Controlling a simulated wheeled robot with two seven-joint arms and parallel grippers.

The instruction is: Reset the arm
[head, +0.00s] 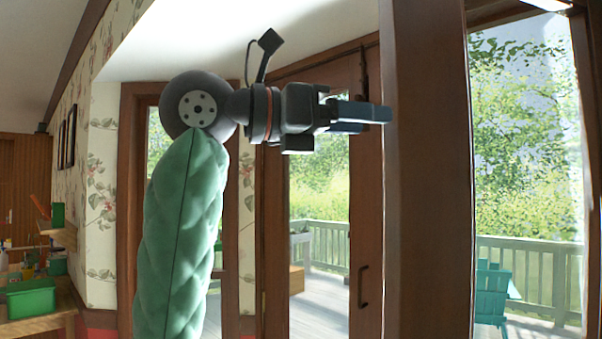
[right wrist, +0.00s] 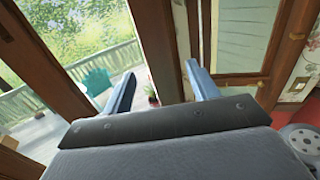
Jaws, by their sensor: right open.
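My right arm, in a green quilted sleeve (head: 180,240), stands upright in the head view. Its right gripper (head: 375,113) points sideways to the right at the height of the door tops, close to a brown wooden post in the picture. In the right wrist view the two blue-grey fingers (right wrist: 162,88) are spread apart. Nothing is between them but the background. My left gripper is in neither view.
A brown wooden post (head: 430,180) stands by the fingertips. Glass doors (head: 365,230) with wooden frames open a view onto a railed deck with a teal chair (head: 492,290). At the lower left, a wooden table (head: 40,325) bears a green box (head: 30,300).

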